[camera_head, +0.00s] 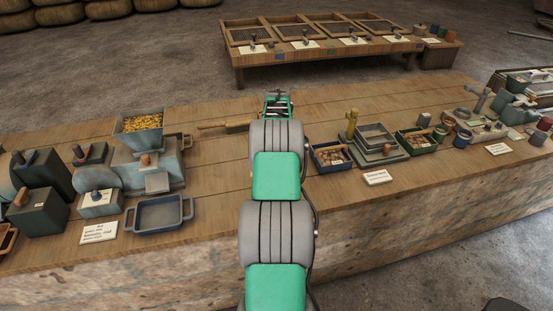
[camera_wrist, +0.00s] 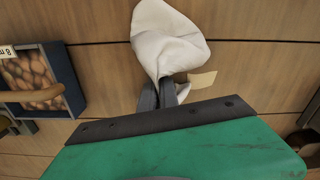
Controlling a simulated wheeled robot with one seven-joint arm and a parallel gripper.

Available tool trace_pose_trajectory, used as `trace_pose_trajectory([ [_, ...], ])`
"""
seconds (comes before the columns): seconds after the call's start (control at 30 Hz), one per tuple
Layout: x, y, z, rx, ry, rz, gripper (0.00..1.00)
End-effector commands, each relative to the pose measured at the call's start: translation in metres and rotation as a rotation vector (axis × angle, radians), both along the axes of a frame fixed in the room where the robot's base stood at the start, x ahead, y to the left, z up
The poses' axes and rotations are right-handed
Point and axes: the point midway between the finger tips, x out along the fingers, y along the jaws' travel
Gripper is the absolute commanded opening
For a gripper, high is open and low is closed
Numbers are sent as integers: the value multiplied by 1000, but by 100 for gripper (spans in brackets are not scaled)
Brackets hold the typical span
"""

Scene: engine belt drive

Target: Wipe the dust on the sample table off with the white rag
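The white rag (camera_wrist: 168,42) shows in the wrist view, bunched and narrowing down to my gripper's dark fingertips (camera_wrist: 160,92). The fingers are close together with the rag's cloth pinched between them. In the head view my gripper (camera_head: 277,103) is over the back part of the long wooden table (camera_head: 215,180), and I cannot make out the rag there. I cannot tell from the wrist view whether the rag touches the planks. No dust can be clearly told on the wood.
A blue box of brown lumps (camera_head: 331,157) stands right of my arm, and a hopper with yellow grains (camera_head: 141,124) stands left. A blue-grey tray (camera_head: 160,213) is at front left. A low table with screened frames (camera_head: 316,50) stands behind. Bare planks lie left of my arm.

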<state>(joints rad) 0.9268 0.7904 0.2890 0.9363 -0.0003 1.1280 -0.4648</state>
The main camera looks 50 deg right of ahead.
Motion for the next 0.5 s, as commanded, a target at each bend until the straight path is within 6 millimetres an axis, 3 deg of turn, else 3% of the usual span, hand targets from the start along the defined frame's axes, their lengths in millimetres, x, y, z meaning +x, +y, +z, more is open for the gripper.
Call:
trace_pose_trajectory([
  [0.27, 0, 0, -6, 0, -1, 0, 0],
  [0.3, 0, 0, -6, 0, -1, 0, 6],
  [0.5, 0, 0, -6, 0, 0, 1, 23],
])
